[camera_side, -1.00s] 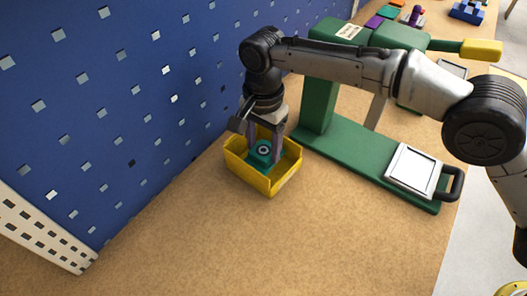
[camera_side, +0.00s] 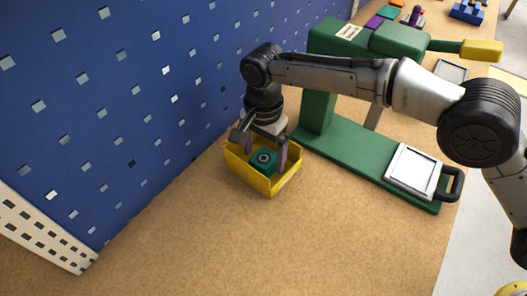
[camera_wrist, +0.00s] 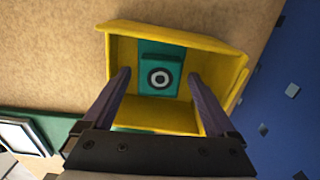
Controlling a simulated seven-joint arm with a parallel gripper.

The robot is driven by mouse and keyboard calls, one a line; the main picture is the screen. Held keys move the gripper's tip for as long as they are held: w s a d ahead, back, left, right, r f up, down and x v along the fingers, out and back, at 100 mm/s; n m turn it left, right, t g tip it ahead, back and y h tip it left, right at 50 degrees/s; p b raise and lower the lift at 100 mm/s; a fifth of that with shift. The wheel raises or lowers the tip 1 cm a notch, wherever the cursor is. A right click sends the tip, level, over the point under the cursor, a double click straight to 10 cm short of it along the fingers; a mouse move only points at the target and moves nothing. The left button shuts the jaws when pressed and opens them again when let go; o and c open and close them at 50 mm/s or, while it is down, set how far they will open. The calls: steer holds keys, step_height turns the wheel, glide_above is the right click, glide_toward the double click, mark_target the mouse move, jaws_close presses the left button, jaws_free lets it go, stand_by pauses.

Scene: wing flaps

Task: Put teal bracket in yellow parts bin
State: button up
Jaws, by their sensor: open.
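The teal bracket (camera_side: 263,159) lies inside the yellow parts bin (camera_side: 271,187), which stands on the tabletop against the blue pegboard. In the wrist view the teal bracket (camera_wrist: 160,73), with a white and dark ring on its face, sits in the yellow bin (camera_wrist: 121,49) near its far wall. My gripper (camera_side: 266,158) is open above and partly within the bin, its fingers spread to either side of the bracket. In the wrist view the fingers of my gripper (camera_wrist: 159,77) are wide apart and clear of the bracket.
A green press-like fixture (camera_side: 319,110) with a yellow-tipped handle stands right of the bin, close to my arm. A white panel (camera_side: 411,168) lies on its base. The blue pegboard (camera_side: 120,100) bounds the left. The front tabletop (camera_side: 250,245) is clear.

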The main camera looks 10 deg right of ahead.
mark_target(264, 158)
steer(key=shift+r, duration=0.1)
step_height(264, 158, up, 12)
stand_by(0.5)
stand_by(0.5)
